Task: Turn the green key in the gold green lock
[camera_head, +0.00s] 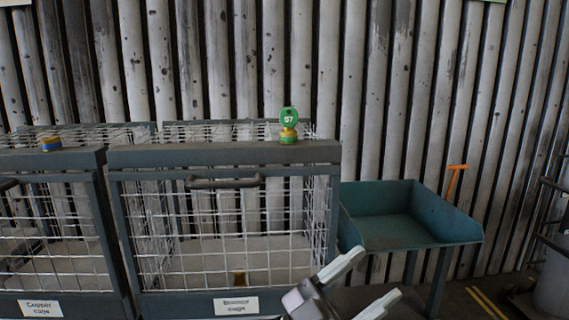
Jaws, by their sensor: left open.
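The green key (289,116), marked 57, stands upright in the gold and green lock (288,135). The lock sits on the top front beam of the right-hand wire cage, near its right end. My left gripper (362,281) is at the bottom of the view, below and to the right of the lock. Its two pale fingers are spread apart with nothing between them. It is well clear of the key. My right gripper is not in view.
A gold and blue lock (51,143) sits on the Copper cage (52,250) at left. The labelled right-hand cage (222,152) has a dark handle (223,182). A teal tray table (420,242) with an orange item (456,178) stands at right. A ribbed wall stands behind.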

